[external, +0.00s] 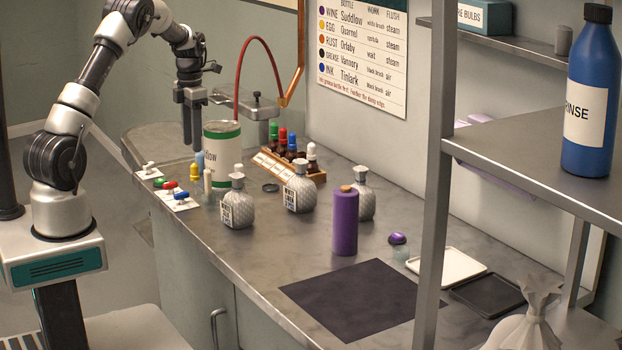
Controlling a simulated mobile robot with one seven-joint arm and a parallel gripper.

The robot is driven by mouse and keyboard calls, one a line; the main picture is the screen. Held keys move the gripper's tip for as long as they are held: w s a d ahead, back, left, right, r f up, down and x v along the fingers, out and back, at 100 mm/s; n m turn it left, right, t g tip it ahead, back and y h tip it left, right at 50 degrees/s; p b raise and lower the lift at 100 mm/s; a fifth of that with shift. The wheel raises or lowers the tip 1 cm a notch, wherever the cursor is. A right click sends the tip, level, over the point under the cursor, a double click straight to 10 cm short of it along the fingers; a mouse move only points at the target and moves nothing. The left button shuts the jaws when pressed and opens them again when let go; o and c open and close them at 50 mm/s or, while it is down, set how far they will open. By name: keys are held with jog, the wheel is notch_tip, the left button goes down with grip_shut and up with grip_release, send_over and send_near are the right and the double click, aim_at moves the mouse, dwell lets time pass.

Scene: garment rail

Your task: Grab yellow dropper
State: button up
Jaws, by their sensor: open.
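A small yellow item (195,172), which looks like the yellow dropper, stands on the bench's left part, in front of a white can with green bands (228,153). A light blue piece (200,159) and a cream one (208,181) stand close beside it. It is too small to tell its lower part. My gripper (192,138) points down above and behind the yellow item in the picture, apart from it. Its fingers are open, with nothing visible between them.
A wooden rack (283,166) holds dark bottles with coloured dropper tops. White plates with small coloured handles (181,198) lie at the bench's left edge. Silver textured bottles (237,207) and a purple bottle (345,222) stand to the right. A dark mat (350,298) lies clear in front.

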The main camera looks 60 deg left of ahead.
aim_at(194, 164)
notch_tip(194, 164, down, 8)
jog(key=shift+w+f, duration=0.1)
jog(key=shift+f, duration=0.1)
grip_shut()
dwell(0.4)
